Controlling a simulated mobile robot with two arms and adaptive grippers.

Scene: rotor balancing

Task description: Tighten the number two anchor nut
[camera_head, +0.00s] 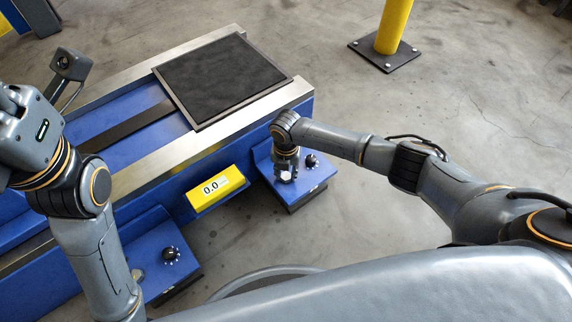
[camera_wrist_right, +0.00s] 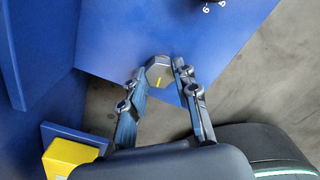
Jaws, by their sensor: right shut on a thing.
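My right gripper (camera_head: 286,176) is at the blue anchor foot (camera_head: 297,194) on the right. The nut sits on the blue face of the foot. A black dial knob (camera_head: 311,161) is beside it. A second foot (camera_head: 178,277) at lower left has its own dial knob (camera_head: 170,254) and a nut (camera_head: 137,274), partly hidden by my left arm. I cannot read which anchor is number two.
The blue machine bed (camera_head: 145,200) with steel rails carries a black plate (camera_head: 222,78). A yellow display (camera_head: 215,188) reading 0.0 sticks out between the feet. A yellow post (camera_head: 393,25) stands at the back. The floor to the right is clear.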

